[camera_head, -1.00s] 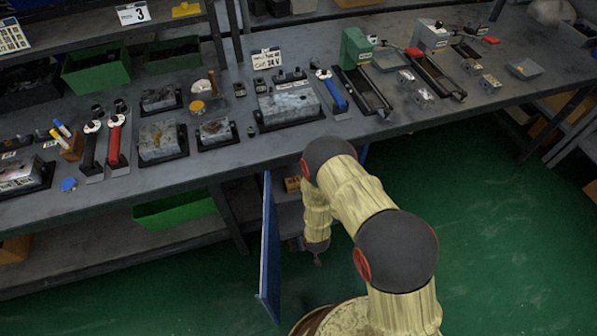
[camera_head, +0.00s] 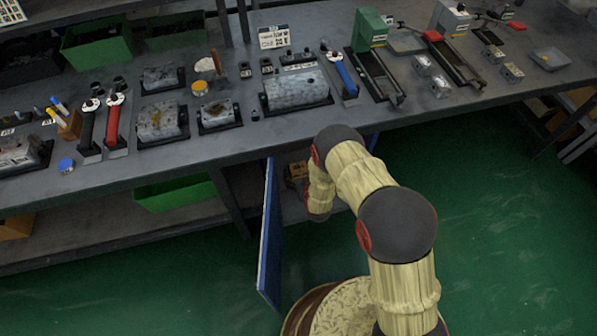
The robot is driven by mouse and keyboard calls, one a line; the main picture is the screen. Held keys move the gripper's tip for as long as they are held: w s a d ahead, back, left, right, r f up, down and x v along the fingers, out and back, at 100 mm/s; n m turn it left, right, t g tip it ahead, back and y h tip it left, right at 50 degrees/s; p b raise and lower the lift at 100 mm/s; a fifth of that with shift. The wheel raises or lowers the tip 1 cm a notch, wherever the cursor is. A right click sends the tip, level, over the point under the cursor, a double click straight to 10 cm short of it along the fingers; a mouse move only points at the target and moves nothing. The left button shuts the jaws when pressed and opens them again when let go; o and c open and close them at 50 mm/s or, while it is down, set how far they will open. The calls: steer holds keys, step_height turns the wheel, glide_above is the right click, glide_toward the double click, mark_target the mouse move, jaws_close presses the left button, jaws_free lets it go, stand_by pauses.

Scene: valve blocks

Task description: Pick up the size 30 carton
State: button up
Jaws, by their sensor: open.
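My arm reaches down and forward to the cabinet opening. The last visible arm link (camera_head: 320,192) is right of and below the box. My gripper itself does not show. Part of the cabinet interior is hidden behind my arm.
The blue cabinet door (camera_head: 270,235) stands open left of my arm. The grey workbench (camera_head: 225,150) above carries valve blocks, tools and small vises. A green bin (camera_head: 175,192) sits on the lower shelf at left. The green floor at right is clear.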

mark_target(300, 172)
steer(key=b+x, duration=0.1)
steer(key=x, duration=0.2)
steer(key=shift+w+f+b, duration=0.3)
steer(key=shift+w, duration=0.05)
steer(key=shift+r, duration=0.1)
steer(key=shift+c, duration=1.3)
steer(key=c, duration=1)
